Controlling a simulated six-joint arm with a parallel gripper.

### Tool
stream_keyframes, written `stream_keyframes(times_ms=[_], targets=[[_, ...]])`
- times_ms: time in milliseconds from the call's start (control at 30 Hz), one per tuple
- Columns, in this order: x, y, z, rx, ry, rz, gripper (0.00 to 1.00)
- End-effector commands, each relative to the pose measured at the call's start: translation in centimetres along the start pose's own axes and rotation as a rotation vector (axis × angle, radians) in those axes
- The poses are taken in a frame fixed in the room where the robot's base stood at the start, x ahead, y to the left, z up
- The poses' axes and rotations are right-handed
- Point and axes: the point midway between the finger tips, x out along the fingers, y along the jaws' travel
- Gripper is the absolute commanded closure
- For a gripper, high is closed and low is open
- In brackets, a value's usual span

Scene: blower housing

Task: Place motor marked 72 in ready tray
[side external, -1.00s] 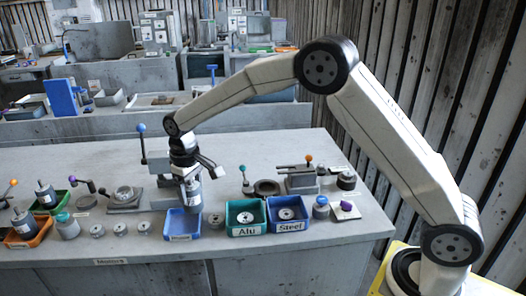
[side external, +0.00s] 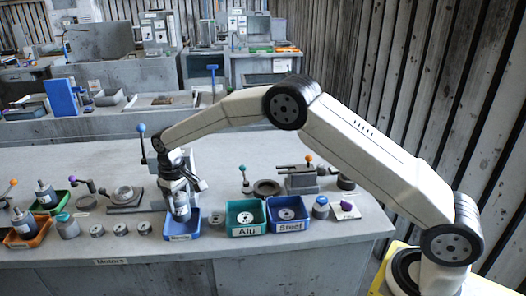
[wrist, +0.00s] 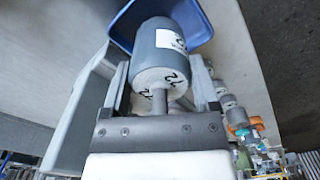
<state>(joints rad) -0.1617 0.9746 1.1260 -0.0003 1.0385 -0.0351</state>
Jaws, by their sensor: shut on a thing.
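My gripper (side external: 178,184) is shut on a grey motor (side external: 181,206), held upright with its shaft end toward the wrist. In the wrist view the motor (wrist: 160,42) sits between the fingers of my gripper (wrist: 162,82). Its end face carries markings that look like 72, and a white label is on its side. The blue tray (side external: 182,237) at the bench front is below the motor; its label is too small to read. The motor's lower end is at the tray's opening; I cannot tell if it touches the floor. The tray also shows in the wrist view (wrist: 198,22).
A green tray (side external: 246,232) marked Alu and a blue tray (side external: 288,229) marked Steel stand to the right. Several round parts (side external: 121,229) lie to the left, near an orange tray (side external: 27,238) with a motor. A lever press (side external: 142,140) stands behind my gripper.

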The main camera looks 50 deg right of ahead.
Motion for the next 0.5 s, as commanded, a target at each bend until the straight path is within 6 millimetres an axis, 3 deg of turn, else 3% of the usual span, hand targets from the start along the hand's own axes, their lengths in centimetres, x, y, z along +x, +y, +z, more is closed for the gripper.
stream_keyframes(times_ms=[500], targets=[[3.5, 0.1, -0.6, 0.001, 0.004, 0.002, 1.0]])
